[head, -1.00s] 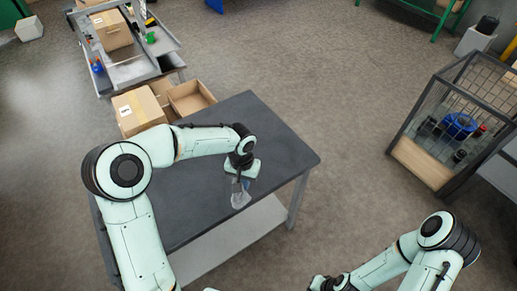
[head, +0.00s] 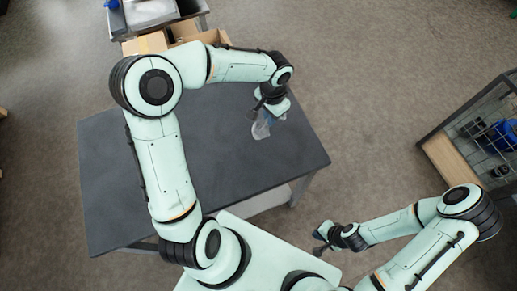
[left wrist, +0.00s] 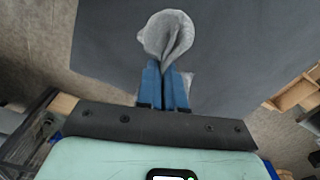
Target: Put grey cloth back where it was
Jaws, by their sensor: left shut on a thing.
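The grey cloth (left wrist: 168,35) is bunched up between the blue fingertips of my left gripper (left wrist: 163,85) in the left wrist view. In the head view the cloth (head: 261,130) hangs below my left gripper (head: 268,112), over the right part of the dark table (head: 110,170). I cannot tell whether the cloth touches the table top. My right gripper (head: 322,242) is in front of the table, away from the cloth; its fingers are too small to judge.
The table top is otherwise clear where I can see it. Cardboard boxes (head: 150,43) stand behind the table, partly hidden by my left arm. A wire cage (head: 467,130) with a blue item (head: 500,135) stands on the floor at the right.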

